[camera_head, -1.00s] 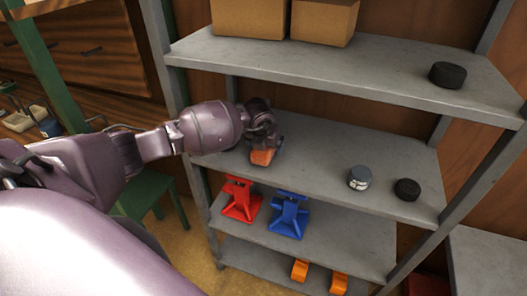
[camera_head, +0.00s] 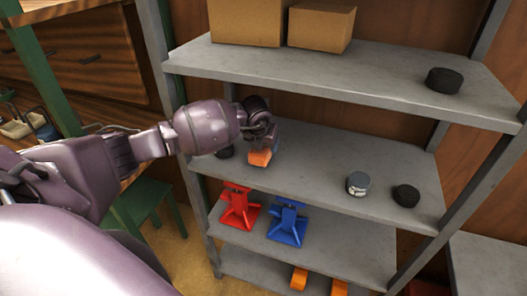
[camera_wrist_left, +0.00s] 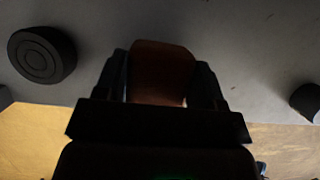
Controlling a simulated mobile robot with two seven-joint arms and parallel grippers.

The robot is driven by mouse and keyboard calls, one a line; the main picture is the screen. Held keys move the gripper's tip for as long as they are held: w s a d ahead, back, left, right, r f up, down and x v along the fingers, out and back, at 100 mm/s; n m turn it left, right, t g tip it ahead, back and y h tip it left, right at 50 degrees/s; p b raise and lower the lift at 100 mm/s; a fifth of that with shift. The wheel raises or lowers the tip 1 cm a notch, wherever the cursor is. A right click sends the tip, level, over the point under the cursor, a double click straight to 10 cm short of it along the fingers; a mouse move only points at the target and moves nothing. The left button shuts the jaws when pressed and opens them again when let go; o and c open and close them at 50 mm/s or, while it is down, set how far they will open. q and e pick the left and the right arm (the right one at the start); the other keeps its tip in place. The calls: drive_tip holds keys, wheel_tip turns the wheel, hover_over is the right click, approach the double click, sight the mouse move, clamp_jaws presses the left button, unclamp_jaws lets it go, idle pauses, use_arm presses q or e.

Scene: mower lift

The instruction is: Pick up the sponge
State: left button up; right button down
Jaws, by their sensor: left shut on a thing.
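The sponge is a small orange block (camera_head: 260,158) at the left part of the middle shelf in the head view. My left gripper (camera_head: 262,146) reaches in from the left and is shut on the sponge. In the left wrist view the sponge (camera_wrist_left: 160,70) looks dark brown and sits between the two fingers of the left gripper (camera_wrist_left: 162,85). From these views I cannot tell whether the sponge touches the shelf. My right gripper is not in view.
On the middle shelf (camera_head: 310,172) stand a grey can (camera_head: 358,184), a black puck (camera_head: 406,195) and another dark puck (camera_head: 225,152) beside my gripper. The upper shelf (camera_head: 340,72) carries cardboard boxes (camera_head: 246,22). Red (camera_head: 239,208) and blue (camera_head: 288,222) stands are below.

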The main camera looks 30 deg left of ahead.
sight(256, 164)
use_arm(q)
drive_tip(key=s, duration=0.2)
drive_tip(key=s+d, duration=0.1)
drive_tip(key=s, duration=0.4)
drive_tip(key=shift+s+d+r+b, duration=0.3)
drive_tip(key=shift+d, duration=0.05)
drive_tip(key=s+d+b, duration=0.1)
drive_tip(key=s+d, duration=0.1)
drive_tip(key=s, duration=0.8)
drive_tip(key=shift+d+r, duration=0.15)
drive_tip(key=shift+d, duration=0.1)
drive_tip(key=shift+o, duration=0.8)
drive_tip(key=shift+c, duration=0.5)
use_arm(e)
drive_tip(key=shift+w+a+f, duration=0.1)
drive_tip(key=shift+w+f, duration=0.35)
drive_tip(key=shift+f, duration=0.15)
